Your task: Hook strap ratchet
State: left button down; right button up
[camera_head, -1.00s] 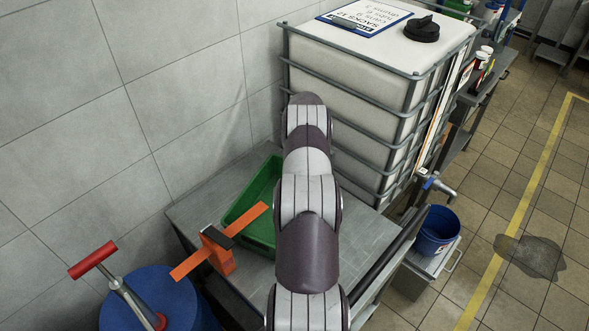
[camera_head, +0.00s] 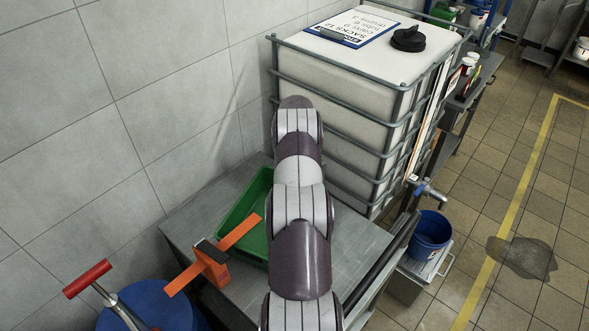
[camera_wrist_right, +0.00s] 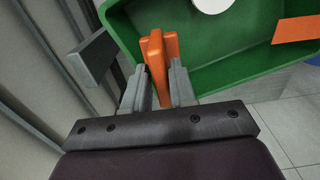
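An orange strap-like piece (camera_head: 240,232) with a dark block on it lies at the left of the metal bench, one end over the green tray. An orange end also shows over the tray in the right wrist view (camera_wrist_right: 296,30). My right gripper (camera_wrist_right: 157,88) has its two grey fingers close on either side of another orange piece (camera_wrist_right: 155,50), seemingly gripping it at the tray's rim. A grey block (camera_wrist_right: 94,58) sits left of the fingers. I cannot tell whether it joins the orange piece. In the head view my arm hides this gripper. My left gripper is not in view.
The green tray (camera_head: 229,217) rests on the metal bench (camera_head: 190,222) by the tiled wall. A caged white tank (camera_head: 340,72) stands behind it. A blue drum with a red-handled tool (camera_head: 87,278) is front left. A blue bucket (camera_head: 431,232) is at right.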

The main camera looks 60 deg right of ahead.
notch_tip(320, 180, up, 10)
jog(key=p, duration=0.8)
jog(key=shift+f, duration=0.1)
jog(key=shift+w, duration=0.1)
